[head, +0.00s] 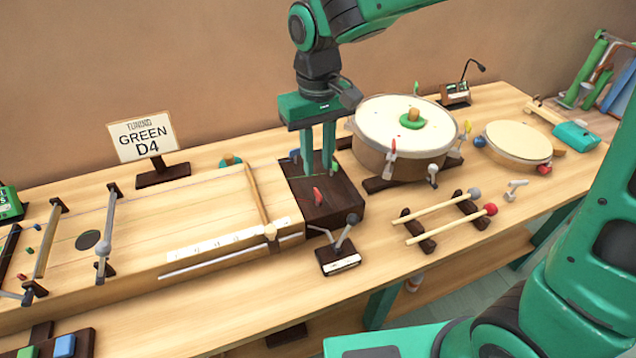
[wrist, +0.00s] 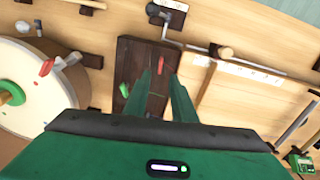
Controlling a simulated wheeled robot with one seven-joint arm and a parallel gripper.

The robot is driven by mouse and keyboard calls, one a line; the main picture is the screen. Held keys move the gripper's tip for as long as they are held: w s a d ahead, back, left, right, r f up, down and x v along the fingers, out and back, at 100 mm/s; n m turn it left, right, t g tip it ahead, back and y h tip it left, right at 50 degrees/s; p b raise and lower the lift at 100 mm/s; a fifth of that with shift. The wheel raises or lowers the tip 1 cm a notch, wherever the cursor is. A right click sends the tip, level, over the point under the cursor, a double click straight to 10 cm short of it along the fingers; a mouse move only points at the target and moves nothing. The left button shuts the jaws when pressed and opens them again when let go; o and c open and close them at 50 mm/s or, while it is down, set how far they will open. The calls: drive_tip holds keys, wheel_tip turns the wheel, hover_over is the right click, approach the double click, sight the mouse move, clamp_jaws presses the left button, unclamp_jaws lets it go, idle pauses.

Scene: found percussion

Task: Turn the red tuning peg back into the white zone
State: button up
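The red tuning peg (head: 318,196) stands on the dark wooden block (head: 343,202) at the right end of the long string board. In the wrist view the red peg (wrist: 163,63) shows just past my fingertips, in line with the gap between them. My gripper (head: 320,171) points down over the block, with its fingers apart and nothing between them. In the wrist view my gripper (wrist: 160,77) is also open. A green peg (wrist: 125,90) sits on the same block, left of the fingers there. I cannot make out a white zone around the red peg.
A large drum (head: 388,122) stands close to the right of my gripper. A small stand with a grey-knobbed lever (head: 340,260) is in front of the block. Mallets on a rack (head: 445,222) lie to the right. A sign reading GREEN D4 (head: 143,138) stands behind the board.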

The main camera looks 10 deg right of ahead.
sight(318, 195)
wheel_tip(318, 195, down, 8)
drive_tip(key=shift+r, duration=0.2)
clamp_jaws()
